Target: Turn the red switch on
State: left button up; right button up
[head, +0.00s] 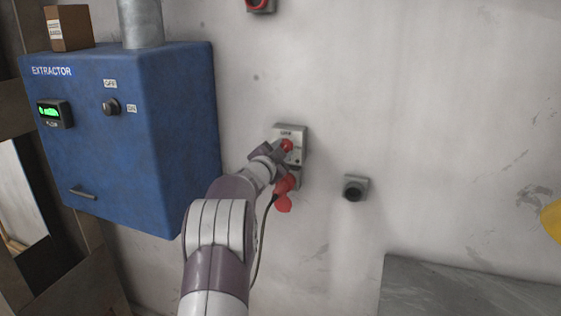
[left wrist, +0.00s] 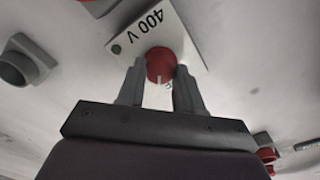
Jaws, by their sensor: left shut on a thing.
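The red switch (head: 287,145) is a round red knob on a pale wall-mounted box (head: 301,132). In the left wrist view the red switch (left wrist: 160,64) sits on a white plate marked "400 V" (left wrist: 148,24). My left gripper (left wrist: 160,78) has a finger on each side of the knob and is shut on it. In the head view my left gripper (head: 280,155) reaches the box from below left and hides part of it. The knob's exact turn angle is hard to tell. My right gripper is not in view.
A red plug (head: 284,186) with a dark cable hangs below the switch box. A blue extractor cabinet (head: 150,130) stands to the left. A grey socket (head: 355,188) is on the wall to the right. A grey panel (head: 460,290) lies lower right.

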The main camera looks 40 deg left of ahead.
pick_arm(q)
jog(key=m+b, duration=0.2)
jog(key=m, duration=0.1)
jog(key=m+b, duration=0.2)
jog(key=shift+f, duration=0.25)
jog(key=m+b, duration=0.2)
jog(key=m, duration=0.2)
jog(key=shift+r+m+b, duration=0.15)
jog(key=shift+m+b, duration=0.2)
jog(key=shift+m, duration=0.25)
jog(key=o, duration=1)
jog(key=shift+o, duration=0.2)
jog(key=shift+r, duration=0.1)
